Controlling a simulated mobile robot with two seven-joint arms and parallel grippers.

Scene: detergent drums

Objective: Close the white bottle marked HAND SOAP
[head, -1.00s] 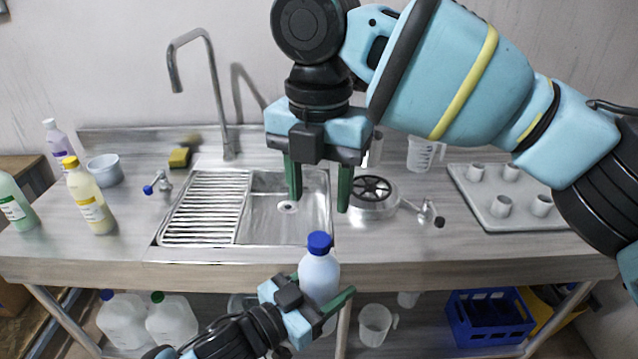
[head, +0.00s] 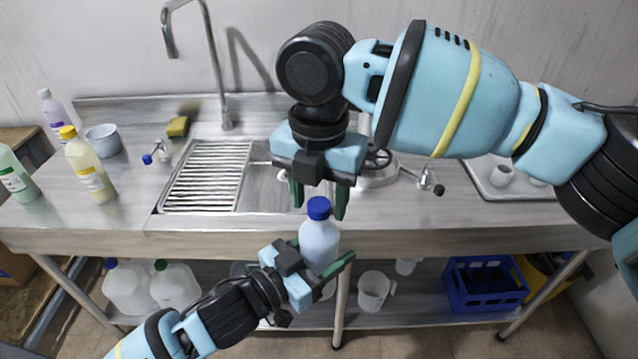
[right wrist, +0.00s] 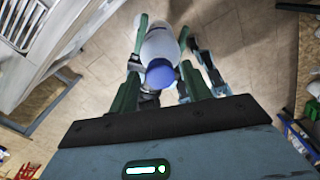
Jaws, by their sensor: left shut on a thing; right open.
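A white bottle (head: 319,243) with a blue cap (head: 318,208) stands about upright in front of the sink bench. My left gripper (head: 322,275) is shut on its body from the left and below. The cap sits on the bottle's top; I cannot tell how tightly. No marking is readable on the bottle. My right gripper (head: 319,204) is open, pointing down, with its green fingers either side of the cap and a gap to it. In the right wrist view the cap (right wrist: 161,73) and bottle (right wrist: 160,42) lie between the open fingers.
The steel bench (head: 400,241) with its sink lies behind the bottle. A yellow-capped bottle (head: 90,170) and a green bottle (head: 16,175) stand at left. Jugs (head: 175,287) and a blue crate (head: 484,285) are on the lower shelf. Open floor lies below the bottle.

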